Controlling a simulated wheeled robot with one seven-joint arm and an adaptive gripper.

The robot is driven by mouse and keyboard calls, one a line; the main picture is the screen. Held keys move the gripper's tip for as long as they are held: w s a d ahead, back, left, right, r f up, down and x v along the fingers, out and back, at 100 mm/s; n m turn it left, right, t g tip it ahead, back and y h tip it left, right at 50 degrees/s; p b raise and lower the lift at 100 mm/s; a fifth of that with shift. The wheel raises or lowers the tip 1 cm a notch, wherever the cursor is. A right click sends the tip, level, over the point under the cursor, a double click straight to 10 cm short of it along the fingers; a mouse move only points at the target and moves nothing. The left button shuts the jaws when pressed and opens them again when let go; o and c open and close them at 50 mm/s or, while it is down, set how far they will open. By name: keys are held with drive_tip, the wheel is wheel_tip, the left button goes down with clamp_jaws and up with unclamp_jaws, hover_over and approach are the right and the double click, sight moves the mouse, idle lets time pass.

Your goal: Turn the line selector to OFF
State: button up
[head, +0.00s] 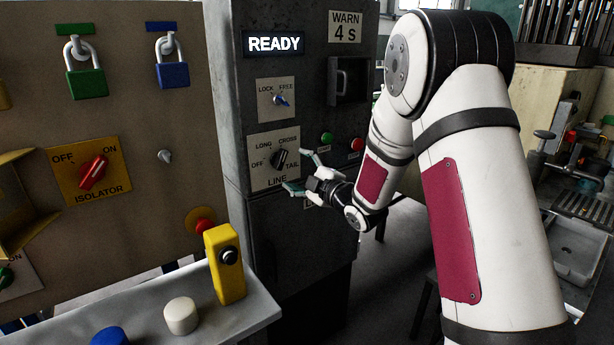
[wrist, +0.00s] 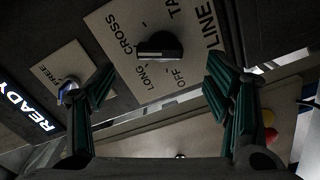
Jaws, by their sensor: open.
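The line selector is a black knob (head: 279,158) on a pale plate (head: 257,180) marked LONG, CROSS, TAIL and OFF, with LINE below. In the wrist view the knob (wrist: 165,45) has a light mark near its left end, on the side of LONG and CROSS; I cannot tell exactly which it points at. My gripper (head: 299,171) is open and empty, just to the right of the plate in the head view. In the wrist view its fingers (wrist: 160,84) are spread wide, with the knob beyond them and no visible contact.
A blue LOCK/FREE knob (head: 281,100) sits above the plate, below a READY display (head: 273,43). A green button (head: 327,138) and a red button (head: 357,144) are close to my wrist. A panel with a red isolator switch (head: 93,171) stands at the left.

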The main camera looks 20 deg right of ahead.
drive_tip(key=v, duration=0.4)
idle(0.4)
